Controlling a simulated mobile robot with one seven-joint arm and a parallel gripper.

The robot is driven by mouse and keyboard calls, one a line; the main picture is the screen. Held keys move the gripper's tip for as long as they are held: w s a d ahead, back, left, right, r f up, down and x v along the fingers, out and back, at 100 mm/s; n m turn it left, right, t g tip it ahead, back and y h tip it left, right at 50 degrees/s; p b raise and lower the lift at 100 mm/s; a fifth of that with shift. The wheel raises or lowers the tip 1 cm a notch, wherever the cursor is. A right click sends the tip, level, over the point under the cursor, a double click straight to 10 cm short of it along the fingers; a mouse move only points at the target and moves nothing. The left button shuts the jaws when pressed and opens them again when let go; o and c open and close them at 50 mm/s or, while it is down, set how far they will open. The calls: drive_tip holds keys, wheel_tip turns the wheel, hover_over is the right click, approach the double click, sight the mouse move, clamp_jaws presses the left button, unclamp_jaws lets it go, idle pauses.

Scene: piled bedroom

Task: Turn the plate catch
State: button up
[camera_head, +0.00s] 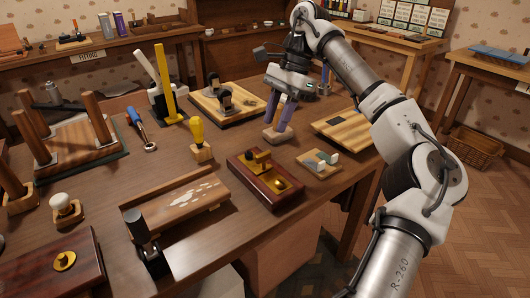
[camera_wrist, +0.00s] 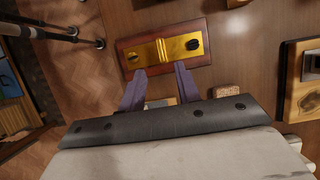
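My gripper (camera_head: 278,122) is behind the block in the head view, pointing down. Its two purple fingers (camera_wrist: 158,75) are apart with nothing gripped. Whether they touch anything is unclear.
A small wooden block (camera_head: 277,134) stands just under my gripper. A small board with pale pieces (camera_head: 320,161) lies right of the brass-plated block, a flat wooden board (camera_head: 346,128) behind that.

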sight(263, 153)
drive_tip(key=x, duration=0.8)
drive_tip(key=shift+a+f, duration=0.1)
clamp_jaws()
